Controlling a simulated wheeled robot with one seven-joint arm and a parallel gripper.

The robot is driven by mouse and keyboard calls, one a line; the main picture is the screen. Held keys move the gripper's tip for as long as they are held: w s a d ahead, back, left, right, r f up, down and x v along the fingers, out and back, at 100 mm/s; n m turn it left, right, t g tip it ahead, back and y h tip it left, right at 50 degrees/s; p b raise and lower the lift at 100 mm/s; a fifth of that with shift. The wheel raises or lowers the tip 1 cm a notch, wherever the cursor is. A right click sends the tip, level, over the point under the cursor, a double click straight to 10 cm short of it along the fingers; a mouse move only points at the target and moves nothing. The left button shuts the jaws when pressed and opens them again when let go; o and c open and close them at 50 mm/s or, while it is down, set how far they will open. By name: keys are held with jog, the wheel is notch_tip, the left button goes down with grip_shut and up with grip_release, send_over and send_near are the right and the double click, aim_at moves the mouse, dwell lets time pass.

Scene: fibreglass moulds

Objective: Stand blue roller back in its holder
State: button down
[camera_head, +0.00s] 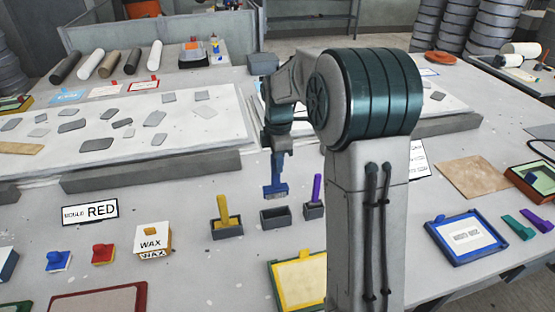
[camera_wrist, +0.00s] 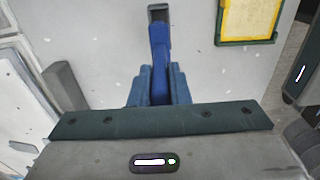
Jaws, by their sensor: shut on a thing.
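My gripper (camera_head: 277,172) is shut on the blue roller (camera_head: 275,190) and points down in the middle of the table. The roller hangs upright with its wide end low, just above an empty dark holder (camera_head: 275,217); a small gap seems to show between them. In the wrist view the blue roller (camera_wrist: 160,50) stretches away from my gripper, with a dark piece at its far end that I cannot identify for certain.
A holder with a yellow tool (camera_head: 224,212) stands close on the left, and one with a purple tool (camera_head: 316,190) on the right. A yellow framed panel (camera_head: 298,283) lies in front. A WAX box (camera_head: 153,240) and a raised white slab (camera_head: 120,120) are to the left.

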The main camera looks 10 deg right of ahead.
aim_at(278, 187)
jog(key=shift+f+b, duration=3.45)
jog(key=shift+f, duration=2.3)
jog(key=shift+f+b, duration=0.2)
jog(key=shift+b, duration=0.1)
jog(key=c, duration=1.3)
grip_release()
notch_tip(278, 187, up, 14)
jog(key=shift+d+f, duration=0.1)
